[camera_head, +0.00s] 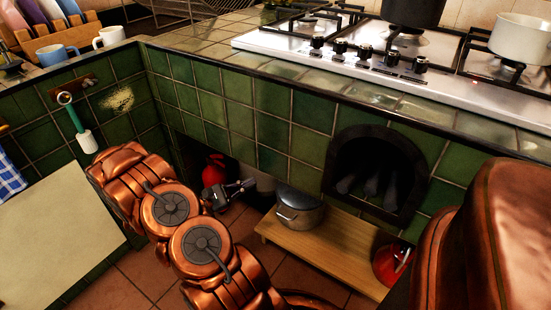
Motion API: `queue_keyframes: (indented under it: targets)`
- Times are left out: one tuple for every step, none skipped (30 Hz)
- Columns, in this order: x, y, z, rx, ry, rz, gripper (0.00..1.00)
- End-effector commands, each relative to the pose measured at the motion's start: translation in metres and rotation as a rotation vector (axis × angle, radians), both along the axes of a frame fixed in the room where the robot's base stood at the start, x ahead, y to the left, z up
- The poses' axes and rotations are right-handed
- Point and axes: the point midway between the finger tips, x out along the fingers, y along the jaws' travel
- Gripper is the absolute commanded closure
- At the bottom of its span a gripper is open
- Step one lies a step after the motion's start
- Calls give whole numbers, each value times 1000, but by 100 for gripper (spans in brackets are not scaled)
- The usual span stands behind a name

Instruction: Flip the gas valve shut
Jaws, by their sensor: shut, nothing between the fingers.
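A red rounded object (213,169), which looks like a gas bottle, stands in the dark opening low in the green tiled front. My gripper (246,186) is shut and empty at this opening, just right of and below the red object in the picture. My copper arm reaches up to it from the bottom of the view. I cannot make out the gas valve; it is too small, too dark or hidden. I cannot tell whether my gripper touches anything there.
A lidded pot (299,211) stands on a low wooden board (325,245) right of my gripper. A red kettle-like object (391,262) is farther right, below an arched opening (374,174). The gas hob (455,86) is above. Tiled floor (140,268) shows at lower left.

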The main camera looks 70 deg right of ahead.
Motion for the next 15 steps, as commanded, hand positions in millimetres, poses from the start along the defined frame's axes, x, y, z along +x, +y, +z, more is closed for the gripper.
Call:
queue_keyframes:
  targets:
    - [1, -7, -11, -5, 30, 18, 100]
    - [3, -17, -14, -1, 47, 33, 100]
    - [6, -32, -21, 9, 73, 56, 100]
    - [9, -42, -26, 14, 89, 74, 100]
    - [12, -51, -31, 20, 106, 92, 100]
    - [15, -64, -40, 30, 131, 116, 100]
    - [17, -73, -46, 38, 149, 134, 100]
    - [19, -82, -53, 45, 168, 151, 100]
    - [22, -93, -61, 55, 190, 174, 100]
    - [24, -101, -69, 64, 205, 192, 100]
    - [25, -108, -76, 72, 221, 210, 100]
    - [28, -119, -86, 81, 240, 235, 100]
    - [29, -126, -94, 89, 256, 252, 100]
    - [30, -132, -102, 99, 273, 270, 100]
    - [32, -140, -112, 110, 291, 293, 100]
